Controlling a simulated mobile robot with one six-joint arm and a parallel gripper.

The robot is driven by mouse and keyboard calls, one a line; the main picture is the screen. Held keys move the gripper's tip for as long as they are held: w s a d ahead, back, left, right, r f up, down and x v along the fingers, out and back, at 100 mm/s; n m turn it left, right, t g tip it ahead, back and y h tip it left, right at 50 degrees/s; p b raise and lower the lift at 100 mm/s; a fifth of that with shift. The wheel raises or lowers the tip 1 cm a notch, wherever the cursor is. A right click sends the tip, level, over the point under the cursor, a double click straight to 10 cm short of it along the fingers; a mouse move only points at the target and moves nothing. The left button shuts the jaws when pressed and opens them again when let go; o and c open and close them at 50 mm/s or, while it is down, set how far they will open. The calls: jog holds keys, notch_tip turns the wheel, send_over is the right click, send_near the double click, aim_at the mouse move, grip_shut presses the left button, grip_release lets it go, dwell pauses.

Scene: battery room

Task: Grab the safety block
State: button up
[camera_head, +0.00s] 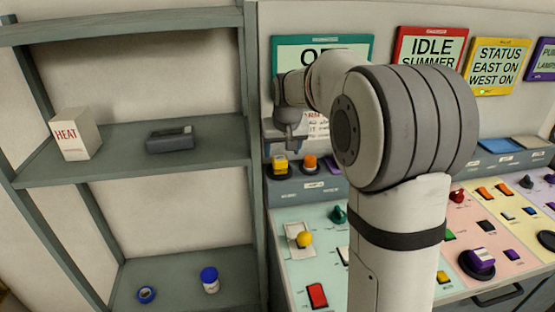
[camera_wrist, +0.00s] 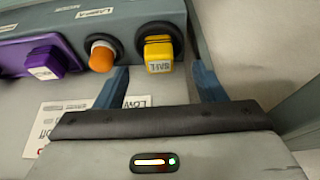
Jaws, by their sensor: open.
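A yellow block (camera_wrist: 158,52) with dark lettering, too blurred to read surely, sits in a round black socket on the grey panel ledge. I take it as the safety block, though the label does not confirm it. It also shows in the head view (camera_head: 280,165), at the left end of the ledge. My gripper (camera_wrist: 160,76) is open and empty. Its two blue-grey fingers point toward the ledge, with the yellow block between their lines and slightly beyond the tips. In the head view my gripper (camera_head: 291,138) is just above the block.
An orange knob (camera_wrist: 102,54) stands close left of the yellow block, near my left finger. A purple block (camera_wrist: 45,65) is farther left. A shelf unit (camera_head: 215,166) stands left of the console, holding a white box (camera_head: 76,135) and a dark device (camera_head: 171,140).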

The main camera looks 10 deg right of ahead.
aim_at(280, 161)
jog(key=x, duration=0.2)
jog(key=p+x, duration=0.1)
jog(key=x, duration=0.5)
jog(key=shift+w+d+r, duration=0.1)
jog(key=shift+w+r, duration=0.05)
jog(key=shift+w, duration=0.2)
jog(key=c, duration=1.1)
